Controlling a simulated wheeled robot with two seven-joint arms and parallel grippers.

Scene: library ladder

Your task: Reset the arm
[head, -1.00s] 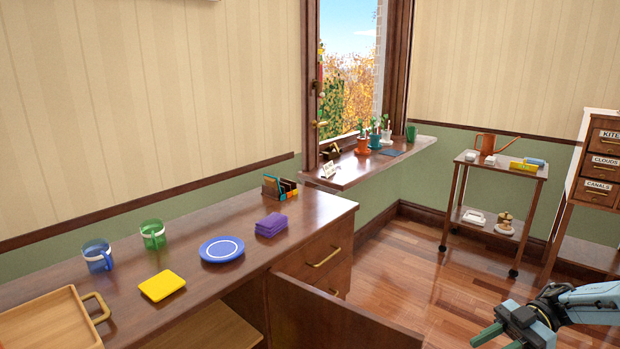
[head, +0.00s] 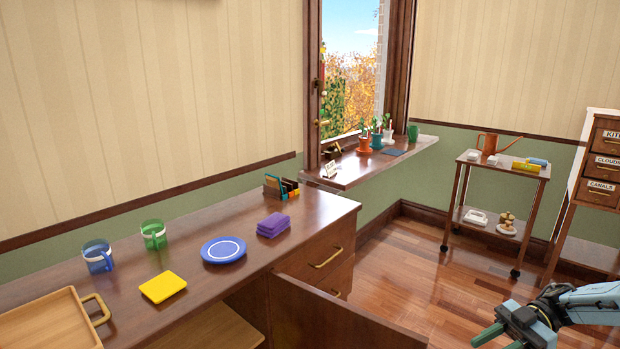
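My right gripper (head: 500,336) is at the bottom right, over the wooden floor and to the right of the desk's open door. Its green fingers point left and look spread apart, with nothing seen between them. The lower part of the gripper is cut by the picture's edge. My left gripper is not in view.
The open cabinet door (head: 335,318) stands out from the desk (head: 200,285), close to my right gripper. The desk holds a wooden tray (head: 45,325), mugs, a yellow square, a blue plate (head: 223,250) and purple cloths. A cart (head: 500,170) stands beyond clear floor.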

